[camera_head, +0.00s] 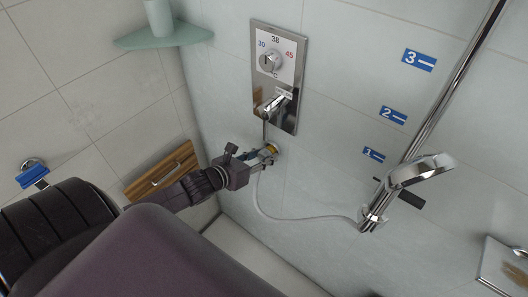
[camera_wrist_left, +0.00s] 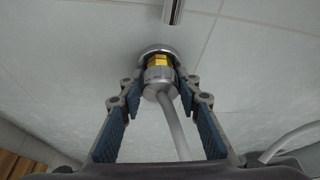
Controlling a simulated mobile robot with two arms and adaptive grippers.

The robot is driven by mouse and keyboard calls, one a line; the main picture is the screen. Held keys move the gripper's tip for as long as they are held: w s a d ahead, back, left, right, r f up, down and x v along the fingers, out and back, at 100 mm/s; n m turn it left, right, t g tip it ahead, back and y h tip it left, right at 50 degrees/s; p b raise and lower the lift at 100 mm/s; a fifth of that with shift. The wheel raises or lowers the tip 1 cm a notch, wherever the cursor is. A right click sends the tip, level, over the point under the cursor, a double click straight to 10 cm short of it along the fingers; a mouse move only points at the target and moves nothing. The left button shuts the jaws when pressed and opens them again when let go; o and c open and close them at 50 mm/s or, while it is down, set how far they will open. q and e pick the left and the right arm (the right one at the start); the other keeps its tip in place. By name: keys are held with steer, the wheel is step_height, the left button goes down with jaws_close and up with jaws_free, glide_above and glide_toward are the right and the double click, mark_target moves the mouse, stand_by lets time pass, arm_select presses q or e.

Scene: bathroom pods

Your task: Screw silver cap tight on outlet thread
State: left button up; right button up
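The silver cap (camera_wrist_left: 159,80) sits at the end of the pale shower hose (camera_wrist_left: 178,130), in line with the brass outlet thread (camera_wrist_left: 157,60). A band of brass shows between the cap and the round wall flange (camera_wrist_left: 154,51). My left gripper (camera_wrist_left: 160,82) has its two blue-padded fingers on either side of the cap; whether both pads touch it is unclear. In the head view, my left gripper (camera_head: 270,152) is at the wall below the mixer panel, with a bit of brass (camera_head: 272,149) between its fingers. My right gripper is not in view.
The mixer panel (camera_head: 290,112) and its spout (camera_head: 272,104) are just above the gripper. The hose (camera_head: 285,216) loops right to the hand shower (camera_head: 415,172) on its chrome rail (camera_head: 445,90). A wooden panel (camera_head: 160,172) and a green corner shelf (camera_head: 165,37) are at the left.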

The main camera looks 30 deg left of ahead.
arm_select(q)
steer(key=c, duration=0.5)
steer(key=shift+d+r+m+y+p, duration=0.1)
steer(key=shift+d+m+y+p, duration=0.05)
steer(key=shift+m+y+p, duration=0.55)
steer(key=shift+m, duration=0.5)
steer(key=shift+y, duration=0.3)
steer(key=shift+d+m+y, duration=0.15)
steer(key=shift+m+y, duration=0.45)
steer(key=shift+m, duration=0.3)
steer(key=shift+t, duration=0.3)
steer(key=shift+m, duration=0.3)
steer(key=shift+f+m+y, duration=0.2)
steer(key=shift+m+y, duration=0.7)
steer(key=shift+m, duration=0.2)
